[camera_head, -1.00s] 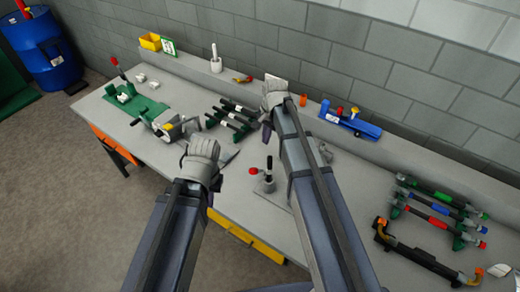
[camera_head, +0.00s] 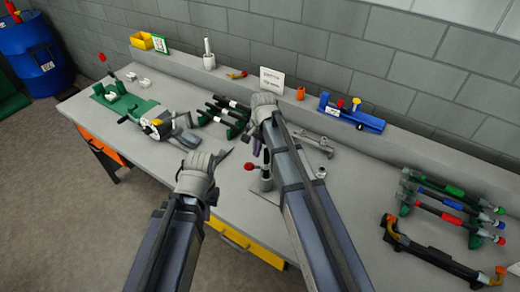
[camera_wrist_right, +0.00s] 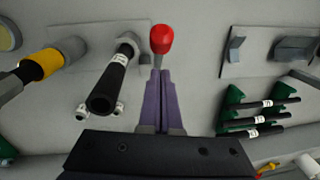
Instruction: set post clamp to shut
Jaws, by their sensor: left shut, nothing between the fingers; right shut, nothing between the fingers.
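The post clamp (camera_head: 263,184) is a grey upright on a plate near the bench's front middle, partly hidden behind my right forearm. Its red knob (camera_head: 250,167) points left in the head view. In the right wrist view the red knob (camera_wrist_right: 162,40) lies just beyond the fingertips, beside a labelled black tube (camera_wrist_right: 106,93). My right gripper (camera_head: 257,149) is shut and empty, pointing down close above the knob; its purple fingers (camera_wrist_right: 158,75) also show in the wrist view. Contact cannot be told. My left gripper (camera_head: 222,158) is shut and empty, left of the clamp.
A green-based device (camera_head: 125,104) and a rack of black bars (camera_head: 222,117) stand to the left. A blue clamp (camera_head: 350,115) sits on the back ledge near a white sign (camera_head: 272,79). Racked coloured bars (camera_head: 448,208) and a black handle (camera_head: 430,258) lie right.

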